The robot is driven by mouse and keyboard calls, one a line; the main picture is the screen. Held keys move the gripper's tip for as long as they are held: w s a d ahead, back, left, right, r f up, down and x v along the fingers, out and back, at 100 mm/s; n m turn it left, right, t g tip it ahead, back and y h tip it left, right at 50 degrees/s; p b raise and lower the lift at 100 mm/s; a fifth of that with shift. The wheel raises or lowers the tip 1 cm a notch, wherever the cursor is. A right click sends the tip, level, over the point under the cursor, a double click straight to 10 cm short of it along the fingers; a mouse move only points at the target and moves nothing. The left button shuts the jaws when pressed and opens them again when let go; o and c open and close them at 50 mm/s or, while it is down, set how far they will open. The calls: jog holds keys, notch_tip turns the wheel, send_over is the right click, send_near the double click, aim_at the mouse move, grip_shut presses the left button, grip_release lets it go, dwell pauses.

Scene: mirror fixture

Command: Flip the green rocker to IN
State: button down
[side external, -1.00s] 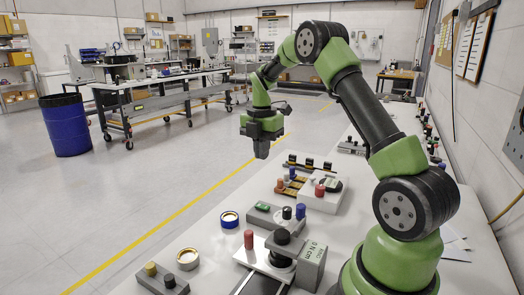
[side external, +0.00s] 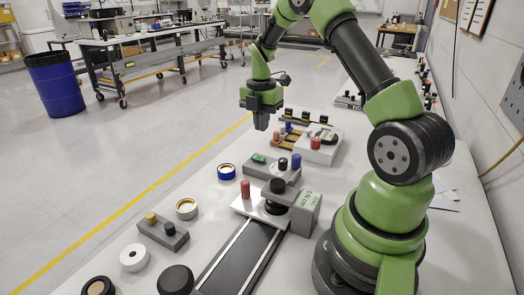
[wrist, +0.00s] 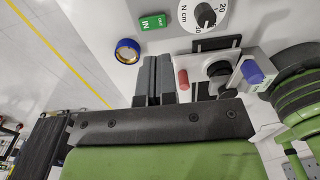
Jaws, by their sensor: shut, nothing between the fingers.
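The green rocker (side external: 259,158) sits on a grey block (side external: 280,170) on the white bench. My gripper (side external: 261,128) points down, shut and empty, above the bench. It looks higher than the rocker and apart from it. In the wrist view my gripper (wrist: 154,60) has both dark fingers together, below the rocker in the picture.
A blue ring (side external: 226,171) lies left of the block. A red peg (side external: 245,189) and black knob (side external: 277,185) stand in front. The wrist view shows a dial (wrist: 207,15) right of the rocker.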

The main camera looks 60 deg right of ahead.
aim_at(258, 158)
notch_tip(258, 158, down, 9)
jog(key=shift+r, duration=0.1)
dwell(0.4)
jog(key=shift+s+f, duration=0.45)
jog(key=shift+f, duration=0.15)
jog(key=shift+w+r, duration=0.25)
jog(key=shift+w, duration=0.75)
notch_tip(258, 158, up, 15)
jog(key=shift+w+f, duration=0.15)
